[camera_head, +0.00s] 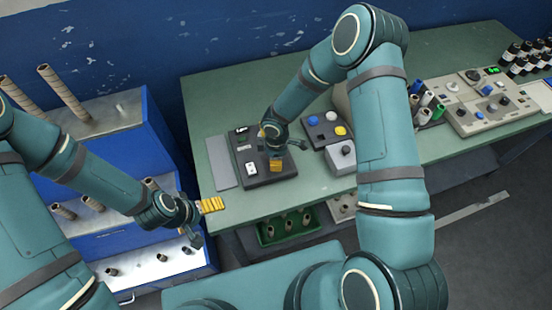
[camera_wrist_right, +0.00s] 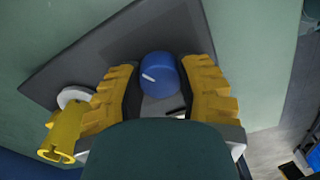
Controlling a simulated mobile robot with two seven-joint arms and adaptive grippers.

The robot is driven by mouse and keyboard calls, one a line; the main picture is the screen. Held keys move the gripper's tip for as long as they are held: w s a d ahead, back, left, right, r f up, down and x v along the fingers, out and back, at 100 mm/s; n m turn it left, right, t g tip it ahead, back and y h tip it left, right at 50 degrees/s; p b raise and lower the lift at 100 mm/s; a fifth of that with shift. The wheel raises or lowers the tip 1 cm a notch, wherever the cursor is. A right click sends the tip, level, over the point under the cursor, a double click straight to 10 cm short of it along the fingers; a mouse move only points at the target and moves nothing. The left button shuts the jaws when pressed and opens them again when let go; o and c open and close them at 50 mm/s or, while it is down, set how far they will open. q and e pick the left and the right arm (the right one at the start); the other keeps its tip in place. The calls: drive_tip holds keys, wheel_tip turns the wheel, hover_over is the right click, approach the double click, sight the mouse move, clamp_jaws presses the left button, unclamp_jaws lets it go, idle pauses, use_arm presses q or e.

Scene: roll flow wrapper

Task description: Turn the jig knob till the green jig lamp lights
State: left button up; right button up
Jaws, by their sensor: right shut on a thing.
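The jig (camera_head: 282,178) is a dark plate with small fittings on the green table. My right gripper (camera_head: 276,164) is down over its right part and hides the jig knob in the head view. In the right wrist view the jig knob (camera_wrist_right: 160,74) is blue with a white mark pointing left. The yellow fingers of my right gripper (camera_wrist_right: 166,96) are shut on it, one on each side. No lit green jig lamp shows in either view. My left gripper (camera_head: 212,205) hangs at the table's left front edge, away from the jig; its finger gap is unclear.
A grey plate (camera_head: 221,163) lies left of the jig. A button box (camera_head: 324,130) and a grey box with a dark knob (camera_head: 341,158) stand right of it. A yellow spool-like part (camera_wrist_right: 64,132) sits beside the fingers. A control panel (camera_head: 482,103) is farther right.

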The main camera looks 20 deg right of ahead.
sight(212, 226)
use_arm(q)
wheel_tip(212, 226, down, 6)
drive_tip(key=b, duration=0.5)
drive_tip(key=shift+d, duration=0.1)
use_arm(e)
drive_tip(key=m, duration=0.4)
drive_tip(key=shift+f, duration=0.2)
clamp_jaws()
use_arm(q)
drive_tip(key=shift+s+d+f+b, duration=0.1)
drive_tip(key=shift+s+f+b, duration=0.1)
drive_tip(key=shift+f+b, duration=0.75)
use_arm(e)
drive_tip(key=shift+r+m, duration=0.1)
drive_tip(key=shift+m, duration=1)
drive_tip(key=shift+s, duration=0.1)
drive_tip(key=o, duration=1.2)
unclamp_jaws()
drive_tip(key=shift+o, duration=0.2)
drive_tip(key=shift+r, duration=0.1)
wheel_tip(212, 226, up, 12)
